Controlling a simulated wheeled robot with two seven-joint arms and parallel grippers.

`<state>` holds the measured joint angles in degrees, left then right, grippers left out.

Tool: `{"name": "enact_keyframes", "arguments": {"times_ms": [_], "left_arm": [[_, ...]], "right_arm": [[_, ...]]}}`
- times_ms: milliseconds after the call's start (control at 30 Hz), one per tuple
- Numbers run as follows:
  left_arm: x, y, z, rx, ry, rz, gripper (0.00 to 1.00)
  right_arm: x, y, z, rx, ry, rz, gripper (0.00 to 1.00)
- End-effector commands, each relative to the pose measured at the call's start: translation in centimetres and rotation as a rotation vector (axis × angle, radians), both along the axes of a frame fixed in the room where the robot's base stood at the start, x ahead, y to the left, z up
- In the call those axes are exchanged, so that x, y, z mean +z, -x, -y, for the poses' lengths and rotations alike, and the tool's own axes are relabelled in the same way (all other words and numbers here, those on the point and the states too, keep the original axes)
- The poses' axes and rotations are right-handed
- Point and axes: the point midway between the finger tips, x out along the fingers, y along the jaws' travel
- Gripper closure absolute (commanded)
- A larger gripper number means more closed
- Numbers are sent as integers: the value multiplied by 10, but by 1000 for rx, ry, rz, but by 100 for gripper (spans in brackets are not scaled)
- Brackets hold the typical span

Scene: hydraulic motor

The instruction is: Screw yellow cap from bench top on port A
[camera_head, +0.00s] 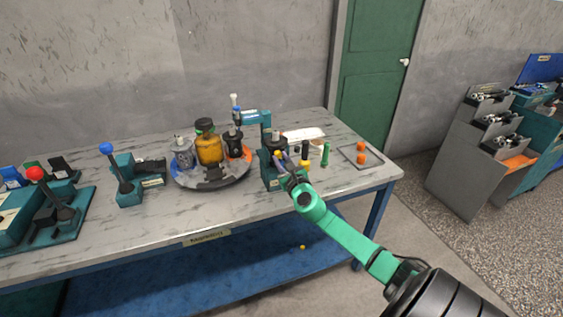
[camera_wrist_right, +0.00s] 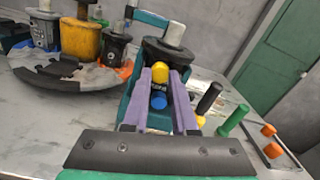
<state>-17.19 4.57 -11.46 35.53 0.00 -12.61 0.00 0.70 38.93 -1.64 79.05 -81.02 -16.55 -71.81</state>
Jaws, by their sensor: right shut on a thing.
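The hydraulic motor (camera_wrist_right: 176,50), a dark body with a pale shaft on top, sits in a teal fixture (camera_head: 271,183) on the right part of the bench. My right gripper (camera_head: 283,159) is at the front of the motor. In the right wrist view its purple fingers (camera_wrist_right: 160,76) are shut on the yellow cap (camera_wrist_right: 160,71). The cap is at the motor's front, above a black lettered part (camera_wrist_right: 159,87) and a blue cap (camera_wrist_right: 158,102). The fingers partly hide the port, so I cannot tell how far the cap is seated. My left gripper is not in view.
A round turntable (camera_head: 188,182) with several parts stands left of the fixture. A black-handled tool (camera_head: 305,150), a green-handled tool (camera_head: 325,154) and a tray (camera_head: 373,152) with orange pieces are to the right. A small yellow thing (camera_head: 303,247) lies on the blue lower shelf.

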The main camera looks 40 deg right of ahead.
Motion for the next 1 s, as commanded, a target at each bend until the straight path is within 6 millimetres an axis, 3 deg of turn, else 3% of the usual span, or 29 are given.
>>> {"name": "enact_keyframes", "arguments": {"times_ms": [133,400,567,600,633,1000], "left_arm": [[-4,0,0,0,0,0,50],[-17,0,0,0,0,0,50],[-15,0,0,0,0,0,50],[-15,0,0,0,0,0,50],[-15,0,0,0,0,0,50],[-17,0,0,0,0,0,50]], "right_arm": [[-1,0,1,-2,-42,18,100],[1,-1,1,-2,-373,136,100],[2,-1,1,-2,-379,137,100],[2,-1,1,-2,-378,137,71],[2,-1,1,-2,-377,136,59],[-2,-1,0,-1,-371,132,57]]}}
